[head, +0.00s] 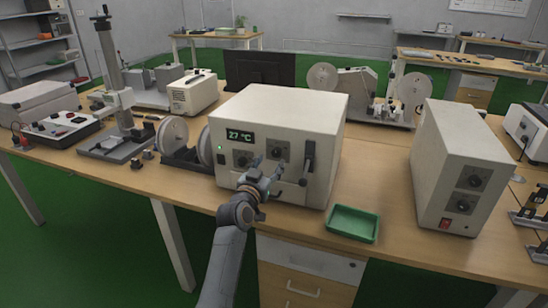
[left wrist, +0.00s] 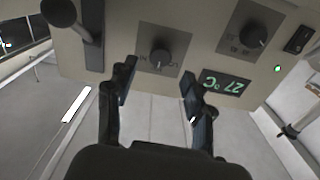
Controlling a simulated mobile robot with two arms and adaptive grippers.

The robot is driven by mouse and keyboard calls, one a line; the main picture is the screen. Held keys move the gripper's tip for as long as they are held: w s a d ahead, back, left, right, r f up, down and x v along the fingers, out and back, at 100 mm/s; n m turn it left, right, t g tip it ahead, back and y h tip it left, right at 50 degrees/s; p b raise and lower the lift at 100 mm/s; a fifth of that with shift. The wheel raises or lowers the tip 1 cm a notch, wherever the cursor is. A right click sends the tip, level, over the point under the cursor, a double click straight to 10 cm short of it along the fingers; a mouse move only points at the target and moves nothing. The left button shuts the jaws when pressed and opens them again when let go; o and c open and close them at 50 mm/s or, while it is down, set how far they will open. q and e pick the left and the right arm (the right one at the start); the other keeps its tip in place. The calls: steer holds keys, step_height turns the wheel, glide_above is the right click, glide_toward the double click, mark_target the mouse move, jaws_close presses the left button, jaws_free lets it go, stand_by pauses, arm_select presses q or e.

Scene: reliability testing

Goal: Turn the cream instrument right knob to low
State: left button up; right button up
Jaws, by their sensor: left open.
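The cream instrument (head: 268,118) is a box on the wooden bench with a green 27 °C display (head: 240,135). Its front has a left knob (head: 242,158) and a right knob (head: 278,150), both dark on grey plates. In the left wrist view, which is upside down, the right knob (left wrist: 160,58) lies between and beyond the fingertips, and the left knob (left wrist: 250,37) is to the side. My left gripper (head: 267,167) is open in front of the panel, its fingers (left wrist: 157,82) apart with nothing between them. I see no contact with the knob. My right gripper is not in view.
A dark lever handle (head: 309,158) sticks out right of the knobs. A green tray (head: 353,223) lies on the bench front. A second cream box with two knobs (head: 460,150) stands at right. A reel device (head: 174,135) stands at left.

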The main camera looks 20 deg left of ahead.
mark_target(276, 154)
arm_select(q)
steer(key=shift+w, duration=2.3)
steer(key=shift+c, duration=0.2)
jaws_close()
